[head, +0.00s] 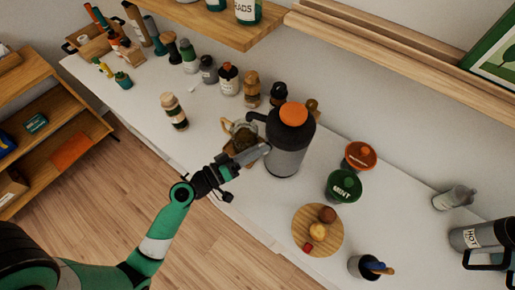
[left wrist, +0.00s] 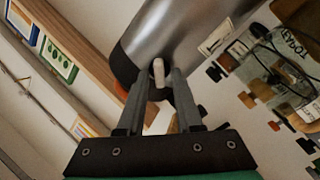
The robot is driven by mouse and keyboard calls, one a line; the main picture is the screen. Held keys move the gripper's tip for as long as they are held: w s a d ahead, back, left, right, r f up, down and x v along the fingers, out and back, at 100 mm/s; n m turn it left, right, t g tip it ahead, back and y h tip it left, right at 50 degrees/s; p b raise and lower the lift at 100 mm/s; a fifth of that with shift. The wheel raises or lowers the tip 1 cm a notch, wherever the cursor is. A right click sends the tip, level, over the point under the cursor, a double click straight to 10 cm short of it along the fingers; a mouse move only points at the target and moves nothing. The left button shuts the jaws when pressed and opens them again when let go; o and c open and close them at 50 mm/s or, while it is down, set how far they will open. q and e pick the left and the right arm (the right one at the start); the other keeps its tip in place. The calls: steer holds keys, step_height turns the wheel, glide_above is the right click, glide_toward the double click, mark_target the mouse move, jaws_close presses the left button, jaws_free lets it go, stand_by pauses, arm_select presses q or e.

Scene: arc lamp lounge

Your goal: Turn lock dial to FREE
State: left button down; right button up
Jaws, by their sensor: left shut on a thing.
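A grey vacuum jug (head: 287,160) with a black collar and an orange top (head: 293,114) stands upright on the white counter (head: 240,195). In the left wrist view its silver body (left wrist: 190,32) fills the upper middle, tilted in the picture. My left gripper (head: 264,149) reaches the jug's side from the lower left. In the left wrist view its fingers (left wrist: 158,76) are shut on a small pale tab (left wrist: 158,70) at the jug, which looks like the lock dial. No FREE marking can be read. My right gripper is in neither view.
A glass with brown contents (head: 243,138) stands close by the left gripper. A green MINT jar (head: 343,186), an orange-lidded jar (head: 359,156) and a round wooden board (head: 318,230) with small items are to the right. Several bottles line the back left.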

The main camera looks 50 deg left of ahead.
arm_select(q)
steer(key=shift+a+f+n+p, duration=0.1)
steer(key=shift+n+p, duration=0.35)
steer(key=shift+n, duration=1.85)
steer(key=shift+f+n+p, duration=0.1)
steer(key=shift+n+p, duration=0.3)
steer(key=shift+n, duration=1.9)
steer(key=c, duration=0.9)
jaws_free()
